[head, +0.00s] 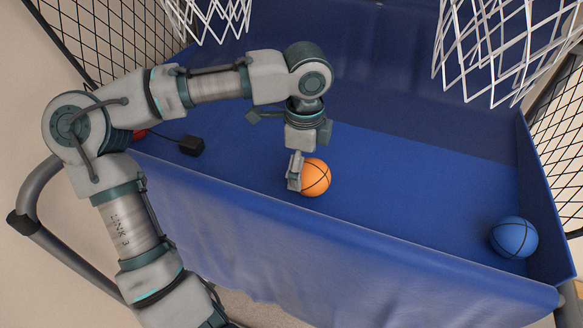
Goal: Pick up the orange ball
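The orange ball (318,177) with dark seams rests on the blue fabric bed of the basketball game, near its front edge. My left gripper (302,180) points down at the ball from above. One finger is seen at the ball's left side, overlapping it in the picture. The other finger is hidden, so I cannot tell whether the gripper is open around the ball or shut on it. My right gripper is not in view.
A blue ball (514,237) lies in the right front corner. A black box (191,145) with a cable and a partly hidden red object (139,134) are at the left. White nets (497,50) hang above. The raised blue front edge (330,225) borders the bed.

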